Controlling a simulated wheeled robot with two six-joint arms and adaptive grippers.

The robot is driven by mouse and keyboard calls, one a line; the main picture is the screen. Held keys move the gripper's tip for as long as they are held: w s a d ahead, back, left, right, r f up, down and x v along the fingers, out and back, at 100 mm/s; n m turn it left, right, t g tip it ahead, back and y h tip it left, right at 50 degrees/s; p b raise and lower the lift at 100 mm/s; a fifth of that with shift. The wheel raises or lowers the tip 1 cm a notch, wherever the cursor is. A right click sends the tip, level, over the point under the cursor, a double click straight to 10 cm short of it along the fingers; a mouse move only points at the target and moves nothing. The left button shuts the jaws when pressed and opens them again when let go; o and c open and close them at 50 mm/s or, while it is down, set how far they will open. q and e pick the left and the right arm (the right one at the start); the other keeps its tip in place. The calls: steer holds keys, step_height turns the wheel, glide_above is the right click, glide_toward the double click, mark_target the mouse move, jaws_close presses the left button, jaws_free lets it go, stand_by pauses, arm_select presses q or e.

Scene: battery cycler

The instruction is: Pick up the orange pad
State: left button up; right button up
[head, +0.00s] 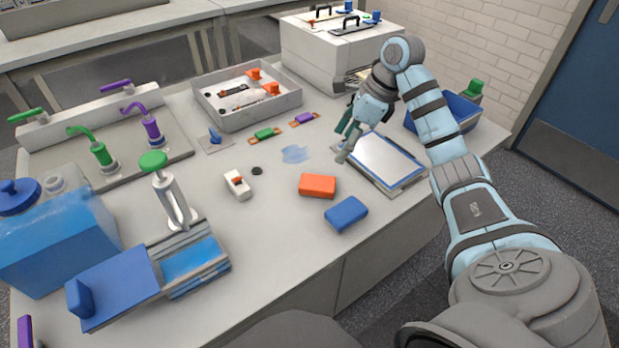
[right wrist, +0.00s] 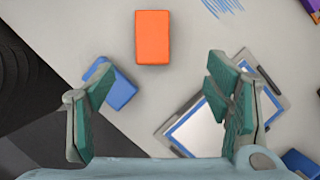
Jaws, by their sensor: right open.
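The orange pad (head: 317,186) is a small flat block lying on the light grey table, just behind a blue pad (head: 346,214). My right gripper (head: 348,143) is above the table near the tray with the white panel, to the right of and behind the orange pad in the head view. In the right wrist view, the orange pad (right wrist: 152,37) lies beyond the fingertips, between their lines, with nothing touching it. The right gripper (right wrist: 165,95) is open and empty. The blue pad (right wrist: 110,85) is partly hidden behind the finger on the left. My left gripper is not in view.
A blue-edged tray with a white panel (head: 383,160) lies right of the pads. A blue bin (head: 452,112) stands at the table's right end. A blue scribble (head: 294,154) marks the table behind the orange pad. A white switch box (head: 238,184) is to its left. The table's front edge is close.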

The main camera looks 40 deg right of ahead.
steer(key=x, duration=0.2)
steer(key=b+x, duration=0.1)
steer(key=x, duration=0.1)
steer(key=s+a+x, duration=0.1)
steer(key=x, duration=0.1)
steer(key=shift+f+b, duration=0.2)
steer(key=shift+b, duration=0.1)
steer(key=b+x, duration=0.1)
steer(key=x, duration=0.5)
steer(key=shift+w+a+f+b, duration=0.15)
steer(key=shift+f+b, duration=0.05)
steer(key=shift+b, duration=0.1)
steer(key=shift+f, duration=0.1)
steer(key=shift+w, duration=0.1)
steer(key=shift+c, duration=0.8)
steer(key=c, duration=1.2)
step_height(320, 180, up, 12)
steer(key=p, duration=0.4)
steer(key=shift+c, duration=0.2)
step_height(320, 180, up, 8)
steer(key=p, duration=0.8)
glide_above(319, 182)
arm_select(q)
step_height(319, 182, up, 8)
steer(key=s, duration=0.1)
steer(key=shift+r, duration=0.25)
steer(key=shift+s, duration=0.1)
